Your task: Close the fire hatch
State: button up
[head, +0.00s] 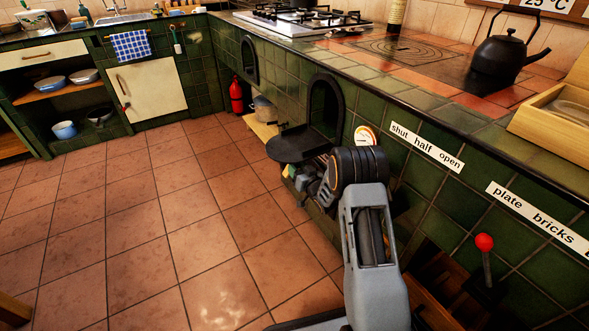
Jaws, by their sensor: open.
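The fire hatch is a black arched opening (326,106) in the green tiled hearth front. Its dark, round-ended door (292,147) stands open, sticking out flat from the foot of the arch over the floor. My gripper (291,171) is just below and in front of the door, partly hidden behind my own wrist. Its jaws are open, with nothing seen in them. I cannot tell whether it touches the door.
A round gauge (365,136) and a "shut half open" label (427,146) are right of the hatch. A red-knobbed lever (485,243) sticks out farther right. The tiled floor at left is clear.

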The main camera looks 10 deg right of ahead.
jog(key=shift+x, duration=1.25)
jog(key=shift+c, duration=0.3)
grip_shut()
jog(key=shift+d, duration=0.1)
